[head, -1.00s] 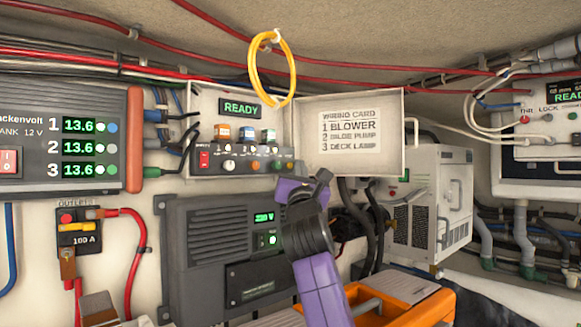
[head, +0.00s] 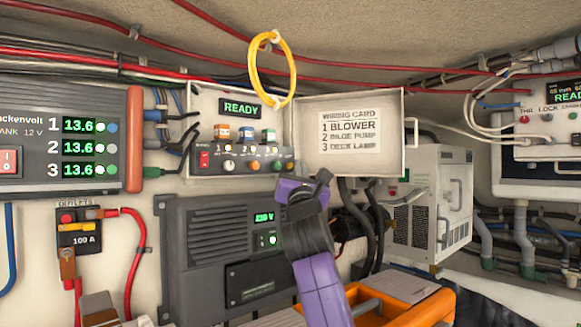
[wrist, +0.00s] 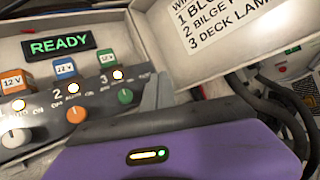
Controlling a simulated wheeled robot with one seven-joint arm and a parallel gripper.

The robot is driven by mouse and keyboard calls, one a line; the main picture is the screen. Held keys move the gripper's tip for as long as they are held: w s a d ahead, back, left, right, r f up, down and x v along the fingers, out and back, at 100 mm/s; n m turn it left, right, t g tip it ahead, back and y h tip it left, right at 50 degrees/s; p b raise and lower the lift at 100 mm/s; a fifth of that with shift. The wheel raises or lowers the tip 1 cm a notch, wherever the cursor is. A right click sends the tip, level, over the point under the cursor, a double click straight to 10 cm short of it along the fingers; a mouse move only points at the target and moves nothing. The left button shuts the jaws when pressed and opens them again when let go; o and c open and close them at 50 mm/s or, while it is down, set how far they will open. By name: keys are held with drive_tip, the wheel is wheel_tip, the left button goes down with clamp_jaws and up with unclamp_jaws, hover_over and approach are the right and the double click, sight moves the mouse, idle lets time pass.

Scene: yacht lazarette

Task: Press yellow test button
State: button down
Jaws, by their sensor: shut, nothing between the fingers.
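The open switch box (head: 255,183) on the wall holds a green READY display (head: 240,108) and a grey panel with several knobs, each with a small yellow-white lit round above it. In the wrist view the lit rounds (wrist: 73,88) sit above white, orange and green knobs. No label reading "test" is legible, so I cannot tell which part is the yellow test button. My gripper (head: 322,180) is shut and empty, in front of the panel's right end. In the wrist view its grey fingers (wrist: 158,92) overlap the panel's right end; contact cannot be told.
The box's open lid (head: 375,160) carries a wiring card. A yellow cable loop (head: 272,68) hangs above. A grey inverter (head: 205,270) is below, a 100 A breaker (head: 82,240) with a yellow part at left, and an orange toolbox (head: 440,308) at lower right. Black hoses run behind my arm.

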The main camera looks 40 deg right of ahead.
drive_tip(key=shift+w, duration=0.15)
idle(0.4)
drive_tip(key=shift+w, duration=0.3)
drive_tip(key=shift+w+p, duration=0.3)
drive_tip(key=shift+w, duration=0.05)
idle(0.7)
drive_tip(key=shift+s+p, duration=0.65)
drive_tip(key=shift+s, duration=0.15)
drive_tip(key=s+p, duration=0.3)
drive_tip(key=s, duration=0.2)
idle(0.5)
